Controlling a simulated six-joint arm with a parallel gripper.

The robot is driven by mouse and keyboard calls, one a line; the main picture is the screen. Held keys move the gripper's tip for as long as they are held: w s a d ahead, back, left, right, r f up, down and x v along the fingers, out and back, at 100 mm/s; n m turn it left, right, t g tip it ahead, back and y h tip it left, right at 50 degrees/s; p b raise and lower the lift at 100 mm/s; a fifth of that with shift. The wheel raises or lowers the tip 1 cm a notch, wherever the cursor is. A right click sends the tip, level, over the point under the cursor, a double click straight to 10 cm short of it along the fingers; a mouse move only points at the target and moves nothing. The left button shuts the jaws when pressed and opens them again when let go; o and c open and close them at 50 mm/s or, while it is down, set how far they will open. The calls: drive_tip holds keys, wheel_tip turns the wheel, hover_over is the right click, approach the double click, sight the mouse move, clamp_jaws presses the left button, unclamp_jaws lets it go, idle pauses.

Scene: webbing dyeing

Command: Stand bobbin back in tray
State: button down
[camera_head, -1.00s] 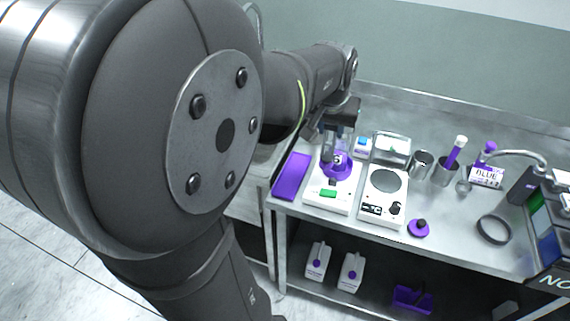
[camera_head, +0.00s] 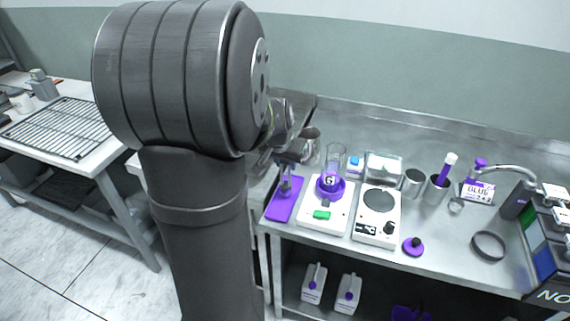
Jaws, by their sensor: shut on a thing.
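The purple tray (camera_head: 278,212) lies flat at the left end of the steel bench. My gripper (camera_head: 288,186) is low over the tray's back part, fingers pointing down. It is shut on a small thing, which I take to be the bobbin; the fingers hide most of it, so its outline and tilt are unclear. I cannot tell whether it touches the tray. Just right of the tray is a white device (camera_head: 312,217) with a green button and a purple ring-shaped holder (camera_head: 329,192) on top.
A clear glass vessel (camera_head: 336,156) stands behind the purple holder. A white hotplate (camera_head: 366,227), metal cups (camera_head: 412,182), a purple-capped disc (camera_head: 413,247) and a dark ring (camera_head: 489,246) are further right. The bench's left edge is close to the tray.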

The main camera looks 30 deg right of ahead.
drive_tip(key=shift+f, duration=0.55)
drive_tip(key=c, duration=1.1)
unclamp_jaws()
drive_tip(key=shift+f, duration=0.15)
drive_tip(key=v, duration=1.2)
